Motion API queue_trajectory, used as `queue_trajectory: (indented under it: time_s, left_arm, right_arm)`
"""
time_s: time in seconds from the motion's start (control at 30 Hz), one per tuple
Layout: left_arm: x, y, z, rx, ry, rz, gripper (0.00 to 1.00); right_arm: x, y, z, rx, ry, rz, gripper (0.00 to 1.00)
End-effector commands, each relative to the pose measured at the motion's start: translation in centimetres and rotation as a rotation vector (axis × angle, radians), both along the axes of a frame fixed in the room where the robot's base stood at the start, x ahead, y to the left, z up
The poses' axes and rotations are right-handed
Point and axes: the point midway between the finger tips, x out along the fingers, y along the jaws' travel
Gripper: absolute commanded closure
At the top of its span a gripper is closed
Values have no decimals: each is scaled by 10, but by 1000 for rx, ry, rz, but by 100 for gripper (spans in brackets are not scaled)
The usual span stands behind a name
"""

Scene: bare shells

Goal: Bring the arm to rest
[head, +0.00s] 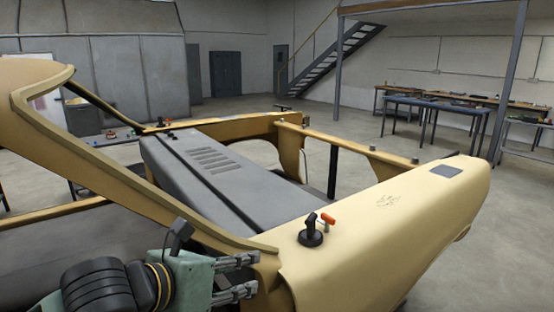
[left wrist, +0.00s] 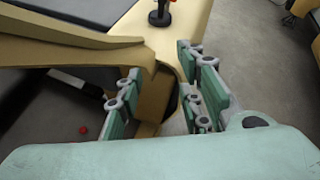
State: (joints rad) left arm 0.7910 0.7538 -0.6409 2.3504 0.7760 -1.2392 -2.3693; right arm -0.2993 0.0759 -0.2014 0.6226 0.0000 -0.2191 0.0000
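My left gripper (head: 252,274) is at the lower middle of the head view, close beside the tan body shell (head: 400,215). Its two fingers are spread apart. In the left wrist view the gripper (left wrist: 160,95) is also open, with no held object visible between the fingers. Tan panels of the shell (left wrist: 75,48) lie beyond the fingers; I cannot tell whether the fingers touch them. My right gripper is in neither view.
A black knob-like tool (head: 311,236) and an orange-handled piece (head: 328,218) stand on the shell's front corner. A grey panel (head: 215,170) spans the shell. Workbenches (head: 440,104) and stairs (head: 335,60) are at the back, with open floor between.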

Motion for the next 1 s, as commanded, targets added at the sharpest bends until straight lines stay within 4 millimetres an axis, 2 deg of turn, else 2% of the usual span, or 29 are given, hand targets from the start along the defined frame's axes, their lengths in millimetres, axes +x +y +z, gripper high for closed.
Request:
queue_trajectory:
  time_s: [0.37,0.53,0.77,0.9,1.0]
  left_arm:
    - [-11,-3,-49,-300,271,228,66]
    - [-24,1,-89,-532,482,439,66]
    - [-60,24,-169,-987,856,956,66]
    - [-96,49,-221,-1261,1023,1347,66]
    - [-127,67,-254,-1434,1085,1628,66]
  right_arm:
    - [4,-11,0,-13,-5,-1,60]
    - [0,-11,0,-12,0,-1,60]
    - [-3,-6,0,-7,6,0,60]
    - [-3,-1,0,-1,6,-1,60]
    - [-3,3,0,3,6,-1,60]
